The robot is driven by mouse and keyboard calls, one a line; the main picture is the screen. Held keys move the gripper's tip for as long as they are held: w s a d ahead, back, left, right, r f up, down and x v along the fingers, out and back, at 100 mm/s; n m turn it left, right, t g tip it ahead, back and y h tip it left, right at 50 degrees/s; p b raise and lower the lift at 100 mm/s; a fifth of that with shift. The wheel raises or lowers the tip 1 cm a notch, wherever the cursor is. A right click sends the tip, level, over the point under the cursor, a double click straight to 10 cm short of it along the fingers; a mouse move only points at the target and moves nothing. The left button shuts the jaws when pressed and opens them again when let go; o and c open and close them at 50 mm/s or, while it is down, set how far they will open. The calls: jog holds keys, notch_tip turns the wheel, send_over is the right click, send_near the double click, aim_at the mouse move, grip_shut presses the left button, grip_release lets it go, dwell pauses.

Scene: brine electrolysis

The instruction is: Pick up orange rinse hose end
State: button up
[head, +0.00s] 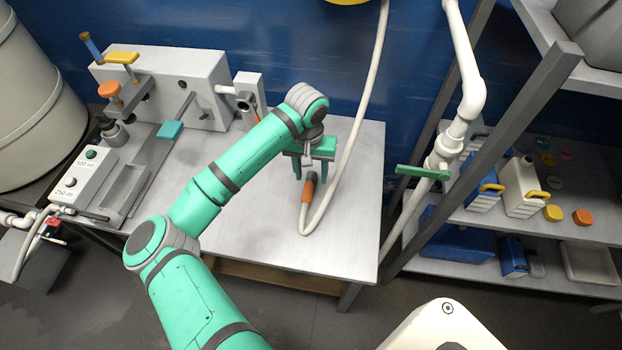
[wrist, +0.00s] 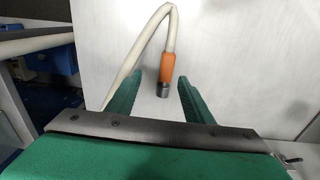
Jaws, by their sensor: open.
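The orange rinse hose end (head: 309,187) lies on the light grey table (head: 262,238), joined to a cream hose (head: 347,151). In the wrist view the orange hose end (wrist: 170,68) has a dark metal tip pointing toward my gripper (wrist: 159,84). My gripper (head: 313,179) is open above the table, with its two green fingers to either side of the hose end's line. The tip shows between the fingertips in the wrist view, with gaps on both sides. I cannot tell how high the fingers are above it.
A grey machine (head: 185,88) with an orange knob and levers stands at the left. A white pipe with a green valve handle (head: 423,172) and a shelf rack (head: 520,225) with containers stand at the right. The table's front half is clear.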

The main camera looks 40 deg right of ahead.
aim_at(307, 196)
jog(key=shift+y, duration=0.3)
jog(key=f, duration=0.7)
jog(key=a+f, duration=0.1)
jog(key=f, duration=0.2)
jog(key=shift+w+a+f, duration=0.1)
jog(key=shift+w+f, duration=0.2)
jog(key=shift+w, duration=0.1)
jog(key=shift+c, duration=0.4)
grip_shut()
jog(key=shift+r, duration=0.1)
